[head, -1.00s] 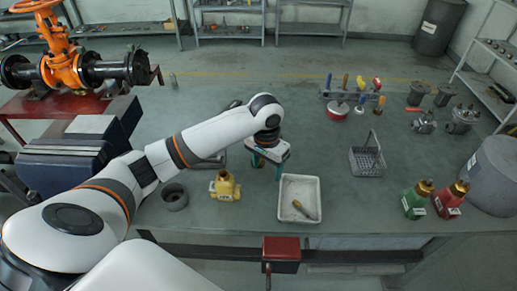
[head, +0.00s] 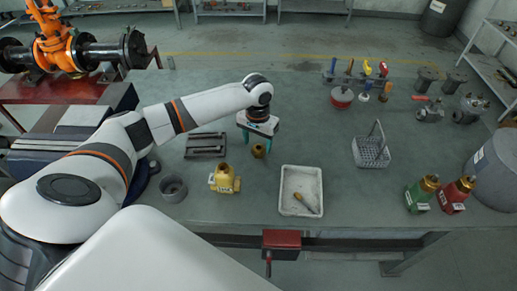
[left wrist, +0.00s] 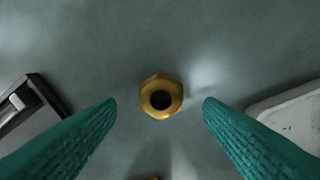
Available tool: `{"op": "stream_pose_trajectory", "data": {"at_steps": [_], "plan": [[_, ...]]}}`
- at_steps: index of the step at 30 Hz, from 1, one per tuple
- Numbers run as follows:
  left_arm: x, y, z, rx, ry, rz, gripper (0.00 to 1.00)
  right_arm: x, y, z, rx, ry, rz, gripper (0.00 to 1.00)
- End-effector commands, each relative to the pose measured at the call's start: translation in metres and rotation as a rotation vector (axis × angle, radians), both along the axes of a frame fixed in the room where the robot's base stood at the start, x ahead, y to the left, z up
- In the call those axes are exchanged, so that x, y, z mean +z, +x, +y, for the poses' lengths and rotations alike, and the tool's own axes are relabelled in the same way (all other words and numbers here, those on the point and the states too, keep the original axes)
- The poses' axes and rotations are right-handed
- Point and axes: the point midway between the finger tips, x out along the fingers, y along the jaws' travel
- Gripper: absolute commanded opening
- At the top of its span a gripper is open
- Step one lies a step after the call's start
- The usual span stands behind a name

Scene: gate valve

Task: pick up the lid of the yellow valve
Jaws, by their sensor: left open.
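The yellow valve (head: 224,178) stands on the bench, left of the white tray. A small brass hex-shaped piece with a dark round hole, which looks like its lid (head: 258,151), sits on the bench just behind and to the right of the valve. My left gripper (head: 259,139) is open above the lid, its teal fingers pointing down. In the left wrist view the lid (left wrist: 160,96) lies centred between the two spread fingertips, touching neither. My right gripper is not in view.
A white tray (head: 283,205) with a screwdriver stands right of the valve. A grey ring (head: 173,188) is to its left and a dark grey tray (head: 205,146) behind it. A wire basket (head: 371,152) and green and red bottles stand farther right.

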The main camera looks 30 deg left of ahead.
Motion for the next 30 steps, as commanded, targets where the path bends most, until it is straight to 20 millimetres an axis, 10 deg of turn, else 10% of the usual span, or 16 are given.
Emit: {"op": "stream_pose_trajectory", "data": {"at_steps": [14, 23, 30], "plan": [[-0.026, -0.001, 0.000, -0.001, 0.000, -0.001, 0.60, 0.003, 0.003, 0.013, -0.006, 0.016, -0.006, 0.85], [-0.026, -0.001, 0.000, -0.001, 0.000, -0.001, 0.13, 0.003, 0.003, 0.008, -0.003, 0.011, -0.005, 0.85], [-0.024, 0.000, 0.000, -0.001, 0.000, -0.002, 0.13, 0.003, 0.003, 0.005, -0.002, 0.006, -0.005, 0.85]]}}
